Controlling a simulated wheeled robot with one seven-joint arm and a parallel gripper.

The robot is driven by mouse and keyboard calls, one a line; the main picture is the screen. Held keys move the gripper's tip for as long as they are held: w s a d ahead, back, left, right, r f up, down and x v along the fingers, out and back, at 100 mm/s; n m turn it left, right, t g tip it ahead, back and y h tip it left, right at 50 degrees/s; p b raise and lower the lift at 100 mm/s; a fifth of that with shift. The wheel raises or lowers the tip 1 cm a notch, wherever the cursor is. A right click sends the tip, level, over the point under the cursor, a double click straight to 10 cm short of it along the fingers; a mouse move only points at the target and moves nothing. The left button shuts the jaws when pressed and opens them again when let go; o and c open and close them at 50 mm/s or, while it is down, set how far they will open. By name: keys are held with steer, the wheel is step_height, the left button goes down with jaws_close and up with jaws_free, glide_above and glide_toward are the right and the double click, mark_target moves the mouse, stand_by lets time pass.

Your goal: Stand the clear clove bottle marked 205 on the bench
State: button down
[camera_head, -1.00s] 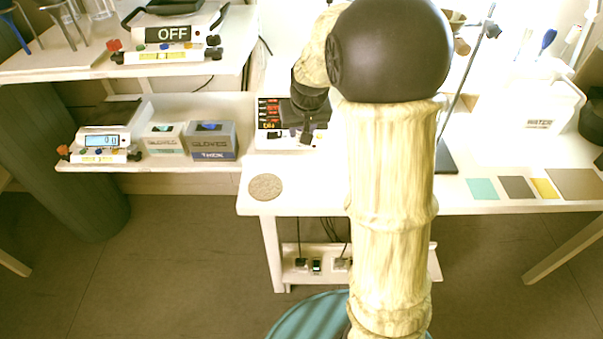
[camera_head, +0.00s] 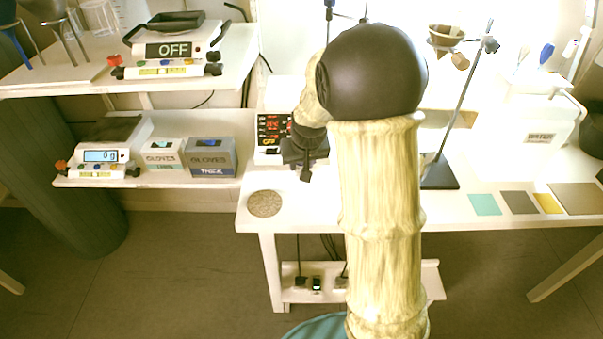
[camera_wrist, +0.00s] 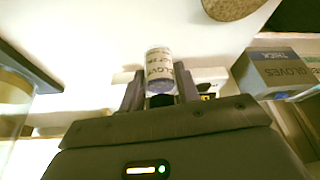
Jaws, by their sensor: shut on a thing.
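A small bottle (camera_wrist: 160,66) with a white label shows in the wrist view, held between the two fingers of my gripper (camera_wrist: 160,88). The label reads in part like CLOVE; I cannot make out its number. Its end nearest the camera looks bluish purple. In the head view my gripper (camera_head: 305,168) is over the white bench (camera_head: 320,212), behind and right of the round cork mat; the bottle cannot be made out there. In the wrist view the pale bench top (camera_wrist: 90,30) lies beyond the bottle. I cannot tell whether the bottle touches it.
The cork mat (camera_head: 264,204) lies at the bench's front left corner. A device with a red display (camera_head: 272,128) stands behind my gripper. Glove boxes (camera_head: 209,157) and a scale (camera_head: 100,156) are on the left shelf. A stand base (camera_head: 438,176) and flat coloured squares (camera_head: 486,204) lie right.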

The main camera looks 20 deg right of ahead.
steer(key=shift+f+b, duration=0.4)
steer(key=shift+f, duration=1.45)
steer(key=shift+f, duration=0.15)
steer(key=c, duration=1)
jaws_free()
steer(key=shift+s+r, duration=0.1)
steer(key=shift+r, duration=0.45)
steer(key=p+v, duration=0.2)
steer(key=v, duration=0.9)
steer(key=shift+r, duration=0.1)
